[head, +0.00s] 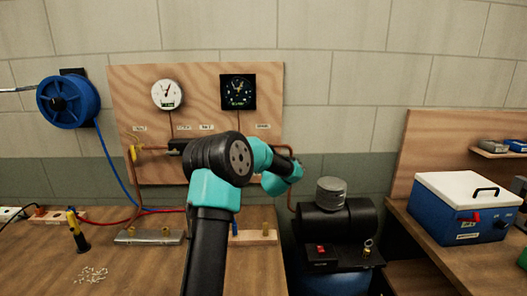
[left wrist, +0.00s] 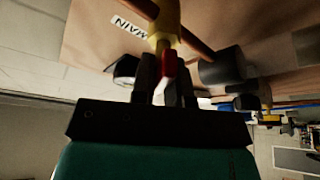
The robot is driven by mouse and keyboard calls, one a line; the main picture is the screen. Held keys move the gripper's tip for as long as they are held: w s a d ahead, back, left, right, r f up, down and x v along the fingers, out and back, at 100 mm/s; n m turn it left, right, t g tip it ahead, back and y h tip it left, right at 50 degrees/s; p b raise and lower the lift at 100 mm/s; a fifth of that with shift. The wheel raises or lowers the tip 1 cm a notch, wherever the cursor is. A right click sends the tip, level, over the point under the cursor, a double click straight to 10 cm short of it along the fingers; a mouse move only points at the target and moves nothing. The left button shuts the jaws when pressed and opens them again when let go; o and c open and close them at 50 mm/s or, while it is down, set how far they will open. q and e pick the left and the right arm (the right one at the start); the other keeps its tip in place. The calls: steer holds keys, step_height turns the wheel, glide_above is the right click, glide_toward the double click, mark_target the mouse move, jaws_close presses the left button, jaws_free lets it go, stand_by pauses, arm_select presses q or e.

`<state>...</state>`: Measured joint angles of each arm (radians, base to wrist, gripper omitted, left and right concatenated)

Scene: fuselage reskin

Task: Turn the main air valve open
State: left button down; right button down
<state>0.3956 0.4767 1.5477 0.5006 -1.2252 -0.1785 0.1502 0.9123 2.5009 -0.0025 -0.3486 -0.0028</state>
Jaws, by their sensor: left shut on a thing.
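In the left wrist view, the main air valve (left wrist: 163,38) is a yellow body on a copper pipe, beside a label (left wrist: 131,25) reading MAIN, seen upside down. Its red handle (left wrist: 168,65) lies between the dark fingers of my left gripper (left wrist: 164,75), which is shut on it. The handle's exact angle to the pipe is hard to judge. My right gripper is out of view.
A blue hose reel (head: 67,102) hangs at far left. A black compressor (head: 337,218) stands right of the arm, near a blue cooler (head: 455,215).

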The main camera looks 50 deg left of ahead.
arm_select(q)
steer(key=n+g, duration=0.1)
steer(key=n, duration=0.3)
steer(key=n+g, duration=0.2)
steer(key=n, duration=0.2)
steer(key=shift+s+a+f, duration=0.1)
steer(key=n+h, duration=0.1)
steer(key=n, duration=0.1)
steer(key=n+g+h, duration=0.1)
steer(key=n, duration=0.2)
steer(key=shift+f+g, duration=0.15)
steer(key=shift+g, duration=0.15)
steer(key=c, duration=1.2)
jaws_free()
steer(key=v, duration=1.7)
steer(key=shift+d, duration=0.2)
